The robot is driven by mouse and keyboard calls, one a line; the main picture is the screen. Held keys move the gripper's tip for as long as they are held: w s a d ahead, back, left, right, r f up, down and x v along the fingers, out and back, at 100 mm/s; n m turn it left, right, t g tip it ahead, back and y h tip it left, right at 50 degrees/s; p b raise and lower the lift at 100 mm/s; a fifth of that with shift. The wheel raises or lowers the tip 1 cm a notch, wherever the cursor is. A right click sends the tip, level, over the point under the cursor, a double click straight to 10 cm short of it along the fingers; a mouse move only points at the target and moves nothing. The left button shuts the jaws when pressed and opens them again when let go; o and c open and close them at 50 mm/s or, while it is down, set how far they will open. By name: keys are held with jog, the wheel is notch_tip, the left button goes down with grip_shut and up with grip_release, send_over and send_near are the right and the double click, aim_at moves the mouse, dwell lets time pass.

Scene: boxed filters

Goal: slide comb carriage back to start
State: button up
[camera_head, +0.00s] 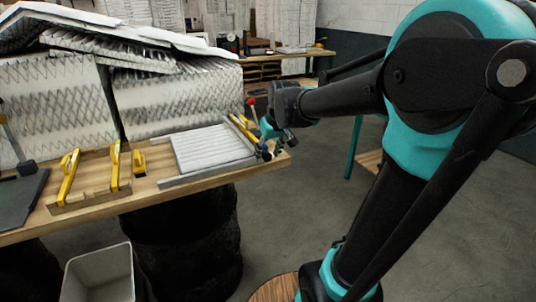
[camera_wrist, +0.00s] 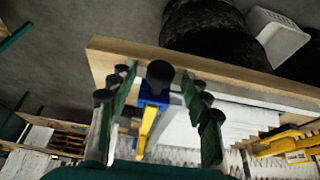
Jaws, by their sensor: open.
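The comb carriage shows as a yellow bar (camera_head: 243,130) across the right end of the pleated panel on the bench. In the wrist view, its yellow bar (camera_wrist: 148,122) runs from a blue bracket (camera_wrist: 152,98) with a round black knob (camera_wrist: 160,72). My gripper (camera_head: 272,142) is at the right end of the panel, beside the carriage, and partly hides it. In the wrist view, my gripper (camera_wrist: 158,92) is open, with fingers on both sides of the knob and bracket. I cannot tell whether they touch. The white pleated panel (camera_head: 210,147) lies flat.
A grey rail (camera_head: 208,172) runs along the panel's front edge. A wooden jig with yellow bars (camera_head: 68,178) and a small yellow tool (camera_head: 139,163) lie to the left. Large pleated stacks (camera_head: 175,98) stand behind. A grey bin (camera_head: 99,275) is below the bench (camera_head: 225,180).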

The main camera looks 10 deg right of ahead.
jog(key=shift+w+f, duration=0.1)
jog(key=shift+f, duration=0.15)
jog(key=shift+c, duration=0.6)
grip_shut()
